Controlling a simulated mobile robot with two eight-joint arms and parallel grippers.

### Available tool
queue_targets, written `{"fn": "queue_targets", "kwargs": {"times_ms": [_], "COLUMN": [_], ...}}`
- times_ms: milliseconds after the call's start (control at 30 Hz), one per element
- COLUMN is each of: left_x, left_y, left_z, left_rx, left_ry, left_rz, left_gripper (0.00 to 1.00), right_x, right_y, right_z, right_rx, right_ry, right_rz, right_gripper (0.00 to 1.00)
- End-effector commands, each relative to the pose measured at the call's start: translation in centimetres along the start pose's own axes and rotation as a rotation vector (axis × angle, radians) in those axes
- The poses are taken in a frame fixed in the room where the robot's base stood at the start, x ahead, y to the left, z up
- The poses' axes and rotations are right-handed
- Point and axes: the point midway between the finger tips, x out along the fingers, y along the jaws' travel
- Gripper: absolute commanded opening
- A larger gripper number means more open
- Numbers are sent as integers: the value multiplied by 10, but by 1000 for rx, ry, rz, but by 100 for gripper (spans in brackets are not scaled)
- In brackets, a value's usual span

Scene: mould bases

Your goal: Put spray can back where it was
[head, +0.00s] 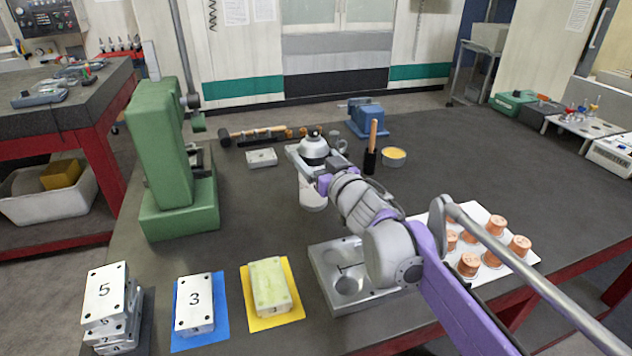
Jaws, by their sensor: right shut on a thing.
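My right arm reaches in from the lower right over the dark bench top. Its gripper (309,165) is shut on the spray can near the middle of the bench. The spray can (312,195) seems to stand upright, with a pale body below the jaws and a silver domed top with a dark tip above them. The jaws and wrist hide its middle. I cannot tell whether its base touches the bench. My left gripper is not in view.
A green press (165,165) stands left. Number plates (195,302) and a yellow mat (288,312) lie in front. A metal mould base (335,275) and a white board with copper pieces (470,264) lie under my arm. A brush holder (371,160), yellow-filled tin (394,157) and blue vise (366,120) stand behind.

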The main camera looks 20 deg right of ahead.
Motion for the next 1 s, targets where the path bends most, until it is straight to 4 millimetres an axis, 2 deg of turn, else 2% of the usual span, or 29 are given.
{"fn": "queue_targets", "kwargs": {"times_ms": [167,367,767,800,867,1000], "left_x": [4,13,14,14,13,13], "left_y": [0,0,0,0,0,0], "left_z": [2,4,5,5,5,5], "left_rx": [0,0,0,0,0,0], "left_ry": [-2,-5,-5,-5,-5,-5], "left_rz": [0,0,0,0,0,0], "left_gripper": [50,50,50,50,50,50], "right_x": [0,0,0,0,0,0], "right_y": [0,0,0,0,0,0], "right_z": [14,41,46,45,45,45], "right_rx": [0,-1,-1,-1,-1,-1], "right_ry": [0,0,1,0,0,0], "right_rz": [0,0,0,0,0,0], "right_gripper": [0,0,0,88,99,100]}}
